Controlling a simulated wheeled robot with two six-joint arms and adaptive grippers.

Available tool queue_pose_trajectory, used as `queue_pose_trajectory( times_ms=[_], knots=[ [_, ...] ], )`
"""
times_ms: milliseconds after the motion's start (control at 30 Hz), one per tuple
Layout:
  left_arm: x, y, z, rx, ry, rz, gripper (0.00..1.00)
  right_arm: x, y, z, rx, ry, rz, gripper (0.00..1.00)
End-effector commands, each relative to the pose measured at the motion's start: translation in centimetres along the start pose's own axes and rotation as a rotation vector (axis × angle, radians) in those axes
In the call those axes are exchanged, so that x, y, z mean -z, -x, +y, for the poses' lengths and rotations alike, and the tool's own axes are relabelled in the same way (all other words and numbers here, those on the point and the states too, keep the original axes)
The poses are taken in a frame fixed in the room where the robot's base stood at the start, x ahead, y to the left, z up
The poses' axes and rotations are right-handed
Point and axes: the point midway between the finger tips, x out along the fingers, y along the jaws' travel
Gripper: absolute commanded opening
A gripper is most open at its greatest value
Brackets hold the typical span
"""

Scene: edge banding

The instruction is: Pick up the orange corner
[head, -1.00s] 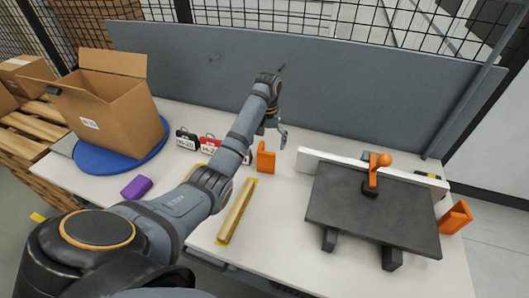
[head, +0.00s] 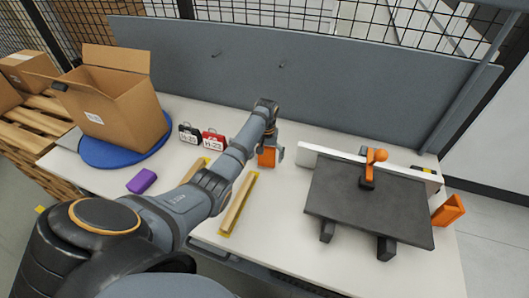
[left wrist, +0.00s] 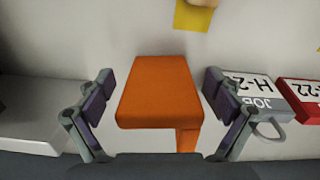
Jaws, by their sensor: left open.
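An orange corner (head: 266,158) stands on the table left of the dark board, partly hidden behind my left gripper in the head view. In the left wrist view the orange corner (left wrist: 158,92) lies between the two fingers of my left gripper (left wrist: 158,98), with a gap on each side. My left gripper (head: 276,151) is open and down at the corner. A second orange corner (head: 449,210) stands at the right end of the table. My right gripper is not in view.
A dark board (head: 365,207) with an orange-handled clamp (head: 373,160) and a white strip stands on the right. A wooden strip (head: 238,204), purple block (head: 142,181) and cardboard box (head: 119,110) lie further around.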

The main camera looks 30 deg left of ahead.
Motion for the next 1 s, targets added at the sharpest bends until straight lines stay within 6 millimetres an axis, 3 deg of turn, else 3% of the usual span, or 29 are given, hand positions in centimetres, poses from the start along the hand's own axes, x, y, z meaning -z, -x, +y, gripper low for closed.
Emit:
queue_pose_trajectory(
  times_ms=[200, 533, 867, 1000],
  knots=[
    [0.0, -0.3, 0.0, 0.000, 0.000, 0.001, 0.92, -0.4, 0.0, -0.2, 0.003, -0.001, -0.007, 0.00],
    [0.0, -0.2, 0.0, 0.000, 0.000, 0.001, 0.49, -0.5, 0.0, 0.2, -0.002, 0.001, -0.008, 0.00],
    [0.1, -0.1, 0.0, 0.000, 0.000, 0.002, 0.49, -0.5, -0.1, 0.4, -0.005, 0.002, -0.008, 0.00],
    [0.1, 1.1, 0.0, 0.000, 0.001, 0.006, 0.49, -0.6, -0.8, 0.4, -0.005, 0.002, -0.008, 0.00]
  ],
)
